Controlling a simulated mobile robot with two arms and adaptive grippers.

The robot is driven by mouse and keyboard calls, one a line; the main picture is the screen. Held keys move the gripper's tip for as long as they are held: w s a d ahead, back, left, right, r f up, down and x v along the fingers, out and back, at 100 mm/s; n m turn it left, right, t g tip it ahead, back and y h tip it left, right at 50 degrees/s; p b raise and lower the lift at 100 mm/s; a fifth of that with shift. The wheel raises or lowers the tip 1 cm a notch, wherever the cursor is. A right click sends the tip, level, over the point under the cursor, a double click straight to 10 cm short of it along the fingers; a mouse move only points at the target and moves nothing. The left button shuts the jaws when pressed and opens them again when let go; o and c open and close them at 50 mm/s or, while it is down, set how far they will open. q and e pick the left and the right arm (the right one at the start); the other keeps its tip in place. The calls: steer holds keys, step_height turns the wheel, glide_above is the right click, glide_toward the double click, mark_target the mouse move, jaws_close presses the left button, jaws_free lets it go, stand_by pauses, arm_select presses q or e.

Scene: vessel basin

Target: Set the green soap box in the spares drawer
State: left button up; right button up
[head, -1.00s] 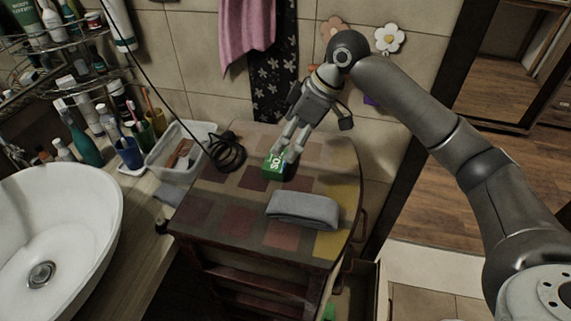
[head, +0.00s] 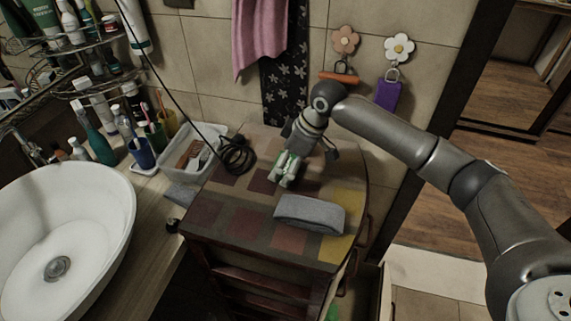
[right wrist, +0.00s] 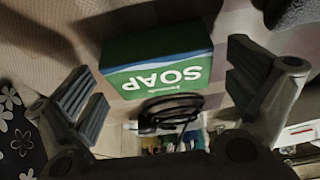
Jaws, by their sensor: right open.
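The green soap box (right wrist: 158,62), with white "SOAP" lettering, sits between the two open fingers of my right gripper (right wrist: 170,92) in the right wrist view. Gaps show on both sides of it. In the head view my right gripper (head: 284,174) points down at the patterned cabinet top, and only slivers of green show around its fingers. An open drawer (head: 385,292) shows partly at the bottom right, below the cabinet top, with something green inside. I cannot read any label on it. My left gripper is not in view.
A folded grey towel (head: 309,214) lies just in front of the gripper. A coiled black cable (head: 236,156) and a clear bin (head: 172,163) are to the left. The white basin (head: 95,225) stands farther left. A purple item (head: 388,95) hangs on the wall behind.

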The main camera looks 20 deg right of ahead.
steer(key=shift+w+a+f, duration=0.1)
steer(key=shift+a+f, duration=0.05)
steer(key=shift+f, duration=0.2)
steer(key=c, duration=1.1)
steer(key=shift+c, duration=0.5)
steer(key=shift+r, duration=0.15)
